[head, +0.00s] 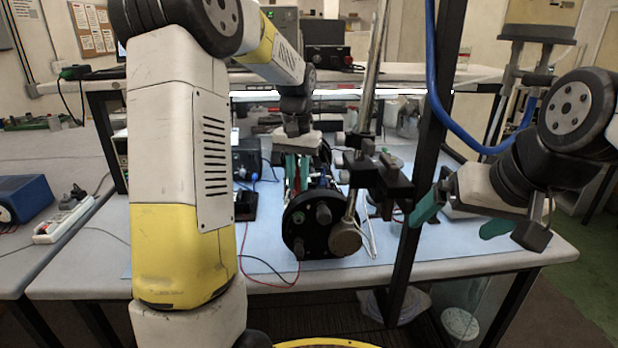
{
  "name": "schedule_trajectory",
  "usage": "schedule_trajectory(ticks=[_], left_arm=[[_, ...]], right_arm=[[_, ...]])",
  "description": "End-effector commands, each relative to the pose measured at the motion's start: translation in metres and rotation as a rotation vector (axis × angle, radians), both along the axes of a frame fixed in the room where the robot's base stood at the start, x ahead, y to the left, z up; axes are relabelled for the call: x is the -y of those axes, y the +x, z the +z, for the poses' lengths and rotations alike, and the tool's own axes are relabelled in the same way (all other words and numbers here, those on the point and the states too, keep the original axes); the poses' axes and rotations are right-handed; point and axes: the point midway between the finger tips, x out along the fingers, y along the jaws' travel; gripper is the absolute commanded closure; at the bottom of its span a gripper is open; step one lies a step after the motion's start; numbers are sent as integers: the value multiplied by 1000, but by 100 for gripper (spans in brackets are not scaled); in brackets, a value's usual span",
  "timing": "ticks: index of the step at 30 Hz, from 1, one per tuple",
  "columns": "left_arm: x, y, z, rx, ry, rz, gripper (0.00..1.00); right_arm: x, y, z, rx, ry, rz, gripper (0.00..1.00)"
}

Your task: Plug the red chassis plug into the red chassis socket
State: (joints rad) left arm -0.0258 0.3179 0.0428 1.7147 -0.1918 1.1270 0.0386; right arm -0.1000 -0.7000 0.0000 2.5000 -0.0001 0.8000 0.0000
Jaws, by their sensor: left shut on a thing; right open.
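My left gripper (297,184) reaches in over the bench from above, its green fingers pointing down. It is shut on a small red thing, probably the red chassis plug (297,178), mostly hidden between the fingers. Just below and to the right is a dark cylinder chassis (313,240), its round end facing me with several knobs or connectors on it. I cannot make out the red chassis socket. Whether the held thing touches the chassis is unclear. My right gripper (461,215) is open and empty at the right, its green fingers wide apart, clear of the chassis.
A metal clamp stand (366,110) rises right beside the chassis. A dark upright post (425,150) stands between the chassis and my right gripper. The blue mat (460,248) is free at the front right.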

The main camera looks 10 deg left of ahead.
Motion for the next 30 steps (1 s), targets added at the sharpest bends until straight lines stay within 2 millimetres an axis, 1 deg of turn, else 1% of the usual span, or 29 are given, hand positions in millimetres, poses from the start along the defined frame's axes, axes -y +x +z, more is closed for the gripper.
schedule_trajectory(ticks=[21,22,25,26,30], left_arm=[[0,0,-12,0,0,0,100],[0,0,-12,1,0,0,77],[0,0,-12,1,0,0,57],[0,0,-12,0,0,0,55],[0,0,-12,0,0,0,55]], right_arm=[[0,0,0,0,0,0,0],[0,0,0,0,0,0,0],[0,0,0,0,0,0,0],[0,0,0,0,0,0,0],[0,0,0,0,0,0,0]])
